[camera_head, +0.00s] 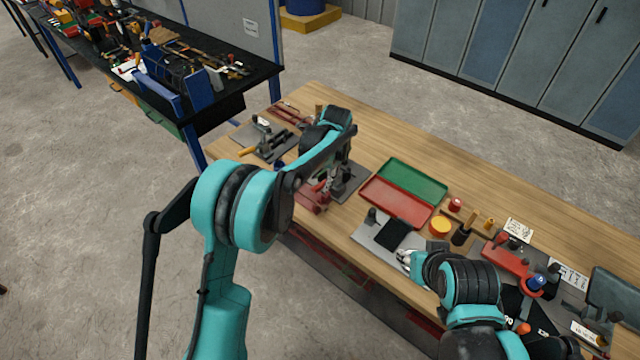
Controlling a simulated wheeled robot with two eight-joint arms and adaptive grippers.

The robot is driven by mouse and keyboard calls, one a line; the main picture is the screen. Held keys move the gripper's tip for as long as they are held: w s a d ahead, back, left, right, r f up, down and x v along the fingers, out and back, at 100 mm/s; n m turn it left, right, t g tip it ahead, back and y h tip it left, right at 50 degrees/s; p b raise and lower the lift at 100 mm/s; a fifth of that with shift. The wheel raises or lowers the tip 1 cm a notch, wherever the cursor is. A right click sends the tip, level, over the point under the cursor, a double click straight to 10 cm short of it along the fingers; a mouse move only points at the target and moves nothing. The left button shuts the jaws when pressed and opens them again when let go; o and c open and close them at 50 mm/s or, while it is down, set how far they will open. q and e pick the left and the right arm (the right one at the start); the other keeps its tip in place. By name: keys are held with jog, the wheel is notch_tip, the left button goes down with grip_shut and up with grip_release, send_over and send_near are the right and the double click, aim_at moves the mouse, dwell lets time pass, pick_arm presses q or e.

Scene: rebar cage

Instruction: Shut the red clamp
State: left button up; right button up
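A red clamp-like tool (313,199) sits near the front edge of the wooden table, beside a dark grey plate (351,184). My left arm reaches over it from the left and hides part of it. My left gripper (334,170) points down just above and behind the red tool. Its fingers are small and dark against the plate, so I cannot tell whether they touch the tool or how far they are apart. My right gripper (407,258) is low over the table's front edge, beside a light plate with a black pad (392,233); its fingers are mostly hidden by the arm.
A green tray (412,180) and a red tray (396,203) lie mid-table. A plate with dark tools (268,140) is at the far left end. Small parts, a yellow-topped cup (439,227) and a red block (505,259) crowd the right. The back strip of the table is clear.

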aim_at(320, 185)
pick_arm(q)
jog(key=f, duration=0.2)
jog(key=shift+w+a+f, duration=0.15)
jog(key=shift+w+f, duration=0.1)
jog(key=shift+f, duration=0.15)
jog(key=shift+a+f, duration=0.1)
jog(key=shift+f, duration=0.4)
grip_shut()
jog(key=shift+w+d+r+g+y+p, duration=0.25)
jog(key=shift+w+r+g+y, duration=0.2)
jog(key=shift+r+g, duration=0.2)
jog(key=shift+w+d+r+g+y+p, duration=0.2)
jog(key=shift+w+d+r+g+y, duration=0.1)
jog(key=shift+r+g+y, duration=0.25)
jog(key=shift+w+d+r+m+g+y+p, duration=0.3)
jog(key=shift+w+r+g+y+p, duration=0.25)
jog(key=shift+r+g+p, duration=0.35)
jog(key=shift+f, duration=0.2)
jog(key=shift+s, duration=0.1)
